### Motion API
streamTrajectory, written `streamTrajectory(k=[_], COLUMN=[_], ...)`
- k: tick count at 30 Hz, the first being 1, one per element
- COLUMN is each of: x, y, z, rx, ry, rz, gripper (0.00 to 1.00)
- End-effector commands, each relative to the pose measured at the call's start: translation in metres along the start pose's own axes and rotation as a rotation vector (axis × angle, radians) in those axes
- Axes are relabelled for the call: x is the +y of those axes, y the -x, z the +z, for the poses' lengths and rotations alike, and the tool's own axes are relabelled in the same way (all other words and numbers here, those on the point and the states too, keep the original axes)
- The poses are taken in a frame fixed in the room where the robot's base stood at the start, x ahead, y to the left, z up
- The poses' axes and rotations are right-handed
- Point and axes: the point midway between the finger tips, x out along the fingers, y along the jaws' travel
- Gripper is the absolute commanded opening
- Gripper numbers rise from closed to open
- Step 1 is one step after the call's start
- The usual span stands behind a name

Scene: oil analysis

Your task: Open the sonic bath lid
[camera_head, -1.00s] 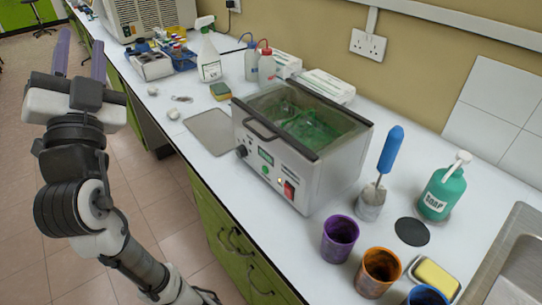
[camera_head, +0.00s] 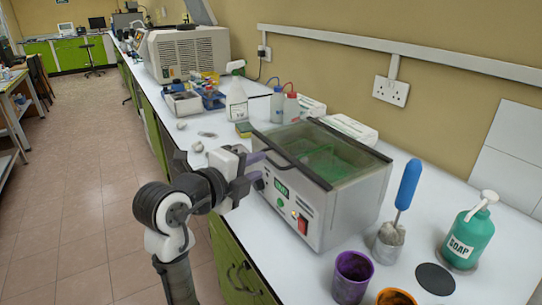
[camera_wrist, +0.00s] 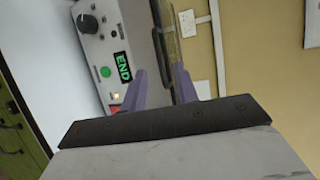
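The sonic bath (camera_head: 325,215) is a grey box on the white counter, with a knob, a green display and a red switch on its front. Its clear lid (camera_head: 335,165) has dark edge bars and lies shut over the green interior. The dark lid handle at the front is partly hidden by my gripper in the head view. My gripper (camera_head: 257,169) is open, its purple fingers close to the front left of the bath. In the wrist view, my gripper (camera_wrist: 160,70) has its fingers apart, with a dark bar of the lid (camera_wrist: 160,40) appearing between them. Contact cannot be told.
A blue-handled tool in a metal cup (camera_head: 389,240), a purple cup (camera_head: 352,275) and a green soap bottle (camera_head: 468,238) stand right of the bath. A sponge (camera_head: 244,130) and bottles (camera_head: 237,100) stand behind.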

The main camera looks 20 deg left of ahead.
Motion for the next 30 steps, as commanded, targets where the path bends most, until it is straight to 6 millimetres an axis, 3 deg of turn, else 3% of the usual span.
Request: streamTrajectory(k=[3,9,22,30], x=[-0.002,-0.001,0.000,0.001], y=[-0.024,-0.052,-0.063,-0.063], z=[0.000,0.000,0.000,0.000], rx=[0.003,0.000,-0.002,-0.001], ry=[0.003,0.002,0.001,0.001], rz=[0.002,0.001,0.000,0.002], gripper=[0.30,0.30,0.30,0.00])
